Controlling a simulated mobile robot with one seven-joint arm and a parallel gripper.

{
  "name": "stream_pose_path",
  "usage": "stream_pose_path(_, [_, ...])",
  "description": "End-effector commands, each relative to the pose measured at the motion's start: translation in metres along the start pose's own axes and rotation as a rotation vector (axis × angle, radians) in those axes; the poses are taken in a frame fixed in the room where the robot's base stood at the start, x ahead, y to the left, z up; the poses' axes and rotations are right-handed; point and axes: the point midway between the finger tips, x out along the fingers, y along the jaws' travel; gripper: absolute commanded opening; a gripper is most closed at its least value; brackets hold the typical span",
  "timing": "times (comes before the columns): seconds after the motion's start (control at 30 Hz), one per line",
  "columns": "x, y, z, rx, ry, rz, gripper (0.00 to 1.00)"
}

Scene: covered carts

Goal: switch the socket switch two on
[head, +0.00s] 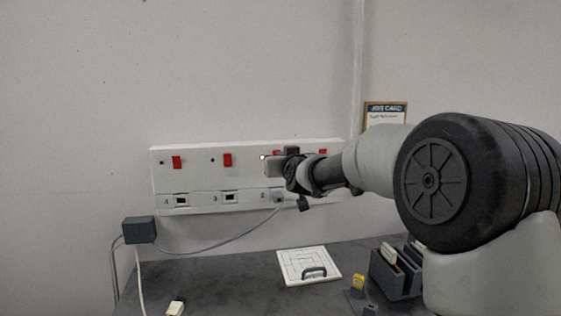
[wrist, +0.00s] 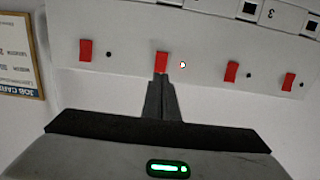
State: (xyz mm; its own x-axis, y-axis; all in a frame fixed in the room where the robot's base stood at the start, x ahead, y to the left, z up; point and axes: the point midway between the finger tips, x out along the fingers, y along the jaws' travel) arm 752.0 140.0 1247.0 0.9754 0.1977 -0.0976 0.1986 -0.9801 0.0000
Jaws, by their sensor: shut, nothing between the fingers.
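A white socket panel (head: 195,188) on the wall carries a row of red rocker switches. Socket switch two (wrist: 161,62) is the second red rocker from the left in the wrist view; in the head view it is mostly hidden behind my gripper (head: 281,160). The small lamp (wrist: 182,64) beside switch two glows white with a red rim, and it also shows lit in the head view (head: 262,157). My gripper is shut and empty; its fingertips (wrist: 160,80) are at the near edge of switch two. I cannot tell whether they touch it.
The lamps beside switch three (wrist: 231,72) and switch four (wrist: 289,82) are dark. A plug (head: 278,197) with a grey cable sits under number 2. A job card (head: 386,114) hangs right of the panel. A white handled board (head: 300,265) and dark holder (head: 395,275) are on the table.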

Motion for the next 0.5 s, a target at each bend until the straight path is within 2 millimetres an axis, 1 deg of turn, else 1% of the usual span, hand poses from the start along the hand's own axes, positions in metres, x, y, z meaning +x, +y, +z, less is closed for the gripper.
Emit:
stream_pose_path(0.03, [-0.017, 0.001, -0.002, -0.004, 0.002, 0.002, 0.00])
stream_pose_path(0.2, [-0.056, 0.001, -0.004, -0.004, 0.002, 0.002, 0.00])
stream_pose_path(0.33, [-0.077, 0.000, -0.004, -0.003, 0.001, 0.001, 0.00])
stream_pose_path(0.4, [-0.085, 0.000, -0.005, -0.003, 0.000, 0.000, 0.00])
stream_pose_path(0.5, [-0.092, 0.000, -0.004, -0.001, -0.002, 0.001, 0.00])
